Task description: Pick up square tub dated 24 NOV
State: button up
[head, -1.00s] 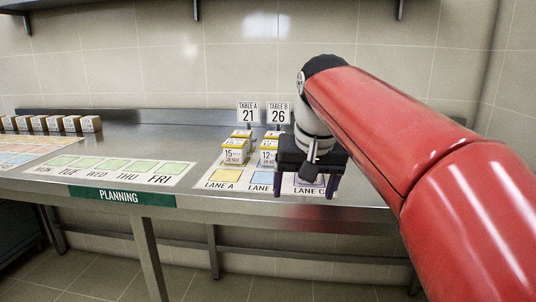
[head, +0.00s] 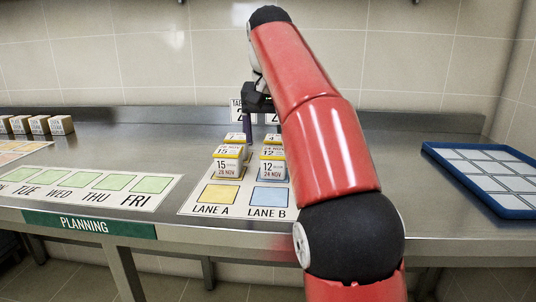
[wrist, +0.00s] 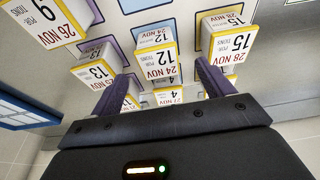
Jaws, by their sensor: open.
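A white square tub with a yellow band, marked 12 and 24 NOV (head: 272,168), stands at the front of the tubs in Lane B. It also shows in the wrist view (wrist: 152,65), upside down, just ahead of the fingers. Another tub (wrist: 168,97) is behind it, between the fingers as seen, its label only partly readable. My gripper (head: 261,128) is open and empty above the back of the lanes. It also shows in the wrist view (wrist: 162,78).
Tubs marked 13 (wrist: 100,72) and 9 (wrist: 45,18) are left in the wrist view. A blue-rimmed tray (head: 468,185) lies at right. A planning mat (head: 115,200) and small boxes (head: 40,125) are at left.

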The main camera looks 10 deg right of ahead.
aim_at(274, 151)
jog(key=shift+w+f, duration=0.15)
jog(key=shift+w, duration=0.3)
jog(key=shift+w+f, duration=0.15)
jog(key=shift+f, duration=0.2)
jog(key=x, duration=0.2)
jog(key=b+x, duration=0.1)
jog(key=x, duration=0.3)
jog(key=shift+d+f+b, duration=0.3)
jog(key=shift+f+b, duration=0.05)
jog(key=c, duration=1.1)
jog(key=shift+c, duration=0.2)
jog(key=shift+r, duration=0.15)
